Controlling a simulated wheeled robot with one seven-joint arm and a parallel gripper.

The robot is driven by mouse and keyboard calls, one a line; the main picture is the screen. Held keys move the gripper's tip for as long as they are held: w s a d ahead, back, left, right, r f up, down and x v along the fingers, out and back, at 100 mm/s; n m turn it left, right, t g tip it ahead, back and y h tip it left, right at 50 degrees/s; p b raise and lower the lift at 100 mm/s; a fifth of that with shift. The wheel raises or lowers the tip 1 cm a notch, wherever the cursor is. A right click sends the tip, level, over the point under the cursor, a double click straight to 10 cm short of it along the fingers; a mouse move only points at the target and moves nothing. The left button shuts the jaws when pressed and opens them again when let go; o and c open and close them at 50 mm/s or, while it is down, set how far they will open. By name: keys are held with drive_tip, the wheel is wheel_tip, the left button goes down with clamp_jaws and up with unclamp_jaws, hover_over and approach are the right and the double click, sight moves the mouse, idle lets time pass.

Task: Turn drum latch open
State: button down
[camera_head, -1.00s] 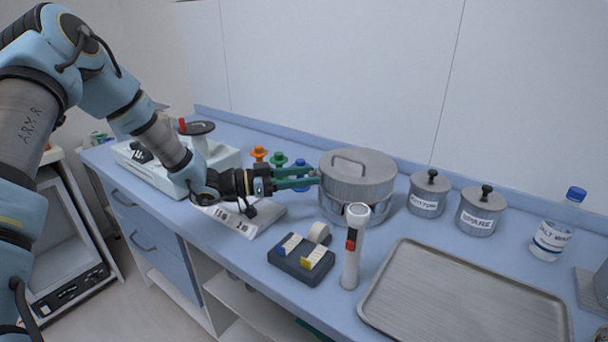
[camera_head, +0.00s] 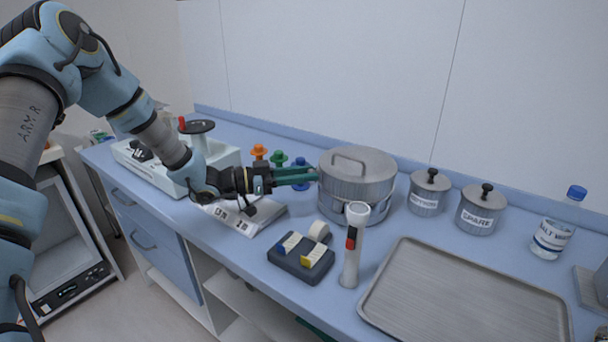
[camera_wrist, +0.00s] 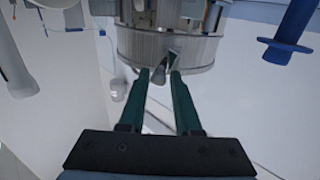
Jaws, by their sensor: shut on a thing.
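The drum (camera_head: 352,188) is a round grey metal pot with a flat lid and a loop handle. It stands on the blue counter against the back. A small dark latch (camera_wrist: 166,58) shows on that side, at my fingertips. My gripper (camera_head: 316,177) reaches in from the left, its long green fingers level at the drum's left side. In the wrist view the fingertips (camera_wrist: 159,73) are close together, shut on the latch. The exact contact is small and partly hidden.
Orange, green and blue knobs (camera_head: 280,160) stand behind my fingers. A dark block (camera_head: 300,260) and a white upright tube (camera_head: 352,250) stand in front of the drum. Lidded canisters (camera_head: 428,195) and a tray (camera_head: 460,295) are right.

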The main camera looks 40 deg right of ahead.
drive_tip(key=shift+s+a+f+m+b, duration=0.1)
drive_tip(key=shift+s+f+m+b, duration=0.2)
drive_tip(key=shift+b, duration=0.25)
drive_tip(key=b, duration=0.1)
drive_tip(key=m+b, duration=0.1)
drive_tip(key=shift+s+f+b, duration=0.15)
drive_tip(key=shift+f+b, duration=0.2)
drive_tip(key=shift+b, duration=0.05)
drive_tip(key=m+b, duration=0.1)
drive_tip(key=b, duration=0.1)
drive_tip(key=m+b, duration=0.1)
drive_tip(key=b, duration=0.1)
drive_tip(key=f+m+b, duration=0.1)
drive_tip(key=m, duration=0.1)
drive_tip(key=shift+s+a+b, duration=0.2)
drive_tip(key=shift+s+b, duration=0.1)
drive_tip(key=shift+b, duration=0.1)
drive_tip(key=m+b, duration=0.1)
drive_tip(key=b, duration=0.1)
drive_tip(key=m+b, duration=0.1)
drive_tip(key=b, duration=0.1)
drive_tip(key=m+b, duration=0.1)
drive_tip(key=b, duration=0.1)
drive_tip(key=shift+s+a+f+m, duration=0.1)
drive_tip(key=shift+s+f+m, duration=0.05)
drive_tip(key=shift+f+m, duration=0.15)
drive_tip(key=shift+m+b, duration=0.7)
drive_tip(key=shift+b, duration=0.2)
drive_tip(key=shift+r, duration=0.1)
